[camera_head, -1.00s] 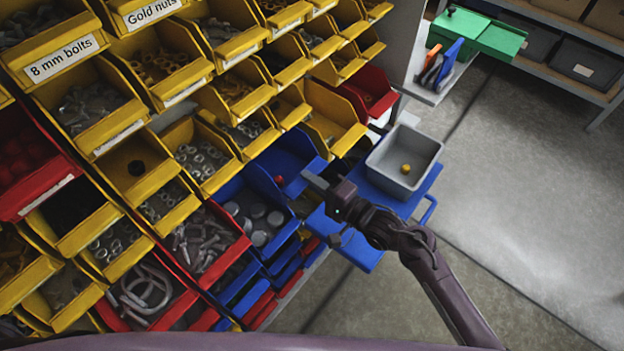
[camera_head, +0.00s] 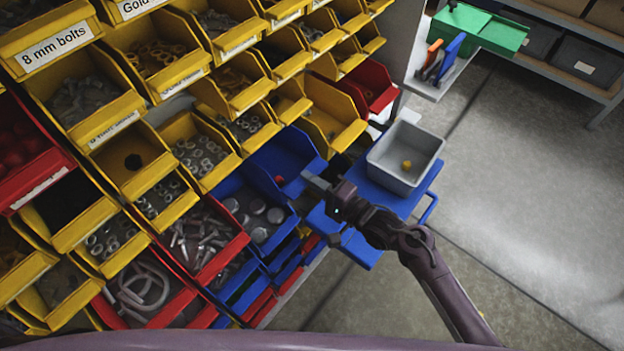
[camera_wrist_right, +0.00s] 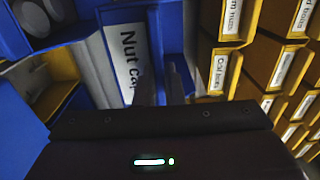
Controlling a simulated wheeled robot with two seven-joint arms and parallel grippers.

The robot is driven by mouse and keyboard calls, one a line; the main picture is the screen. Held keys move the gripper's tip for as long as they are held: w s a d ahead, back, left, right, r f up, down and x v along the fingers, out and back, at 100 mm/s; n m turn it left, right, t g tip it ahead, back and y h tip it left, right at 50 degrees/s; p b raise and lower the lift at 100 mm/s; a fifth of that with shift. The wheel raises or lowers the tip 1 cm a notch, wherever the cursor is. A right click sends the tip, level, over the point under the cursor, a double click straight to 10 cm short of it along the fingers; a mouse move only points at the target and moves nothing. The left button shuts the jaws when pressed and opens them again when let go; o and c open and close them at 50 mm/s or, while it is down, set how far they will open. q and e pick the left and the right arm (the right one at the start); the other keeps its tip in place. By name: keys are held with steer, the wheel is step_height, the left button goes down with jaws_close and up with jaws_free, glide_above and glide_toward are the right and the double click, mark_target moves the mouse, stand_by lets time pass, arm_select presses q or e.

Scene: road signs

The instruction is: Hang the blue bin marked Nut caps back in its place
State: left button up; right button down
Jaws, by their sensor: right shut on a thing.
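The blue Nut caps bin (camera_head: 291,150) is at the lower right edge of the rack, tilted in the head view, with a small red piece inside. Its white label reading "Nut cap", partly covered, shows in the right wrist view (camera_wrist_right: 128,62). My right gripper (camera_head: 316,184) is shut on the bin's front edge; its fingers also show in the right wrist view (camera_wrist_right: 161,82), beside the label. Whether the bin is seated on the rack cannot be told. My left gripper is not in view.
A blue bin of grey discs (camera_head: 233,190) adjoins on the left, with yellow bins (camera_head: 345,133) above. A grey tray (camera_head: 378,166) with a yellow piece stands on a blue surface (camera_head: 434,180) to the right. Open floor (camera_head: 520,200) lies beyond.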

steer(key=c, duration=1.5)
jaws_free()
steer(key=shift+o, duration=0.2)
